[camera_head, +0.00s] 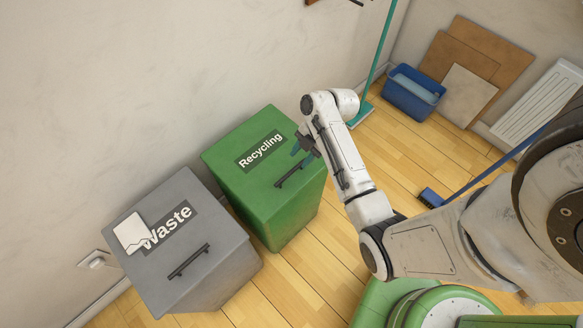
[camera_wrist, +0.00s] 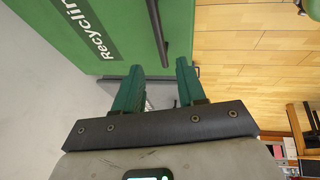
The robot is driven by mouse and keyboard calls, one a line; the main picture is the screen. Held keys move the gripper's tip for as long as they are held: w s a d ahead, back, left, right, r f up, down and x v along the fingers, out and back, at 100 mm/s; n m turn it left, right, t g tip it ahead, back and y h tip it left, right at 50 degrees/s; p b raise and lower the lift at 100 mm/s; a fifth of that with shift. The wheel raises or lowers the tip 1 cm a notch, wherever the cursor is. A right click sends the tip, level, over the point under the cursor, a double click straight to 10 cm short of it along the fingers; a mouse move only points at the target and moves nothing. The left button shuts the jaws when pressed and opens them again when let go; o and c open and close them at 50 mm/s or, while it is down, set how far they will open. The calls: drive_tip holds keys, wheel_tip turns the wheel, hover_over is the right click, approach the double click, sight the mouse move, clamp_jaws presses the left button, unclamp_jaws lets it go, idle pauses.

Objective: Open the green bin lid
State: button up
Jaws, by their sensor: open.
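The green bin (camera_head: 290,215) marked "Recycling" stands against the wall, and its lid (camera_head: 226,150) is down. A dark bar handle (camera_head: 291,174) runs along the lid's right side. My gripper (camera_head: 304,149) is over the lid, near the handle's far end, with its fingers apart. In the wrist view, the two green fingers (camera_wrist: 157,82) are spread and hold nothing. The handle (camera_wrist: 159,30) shows beyond the fingertips, in line with the gap. I cannot tell whether the fingers touch the lid.
A grey bin (camera_head: 205,285) marked "Waste" stands to the left, with a white sheet (camera_head: 138,232) on its lid. A teal-handled mop (camera_head: 378,55), a blue tub (camera_head: 412,95) and leaning boards (camera_head: 465,65) are at the back. Wooden floor (camera_head: 315,265) is clear in front of the green bin.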

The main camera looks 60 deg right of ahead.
sight(289, 173)
drive_tip(key=x, duration=0.7)
drive_tip(key=shift+w+a+f, duration=0.1)
drive_tip(key=shift+a+f, duration=0.05)
drive_tip(key=shift+f, duration=0.2)
clamp_jaws()
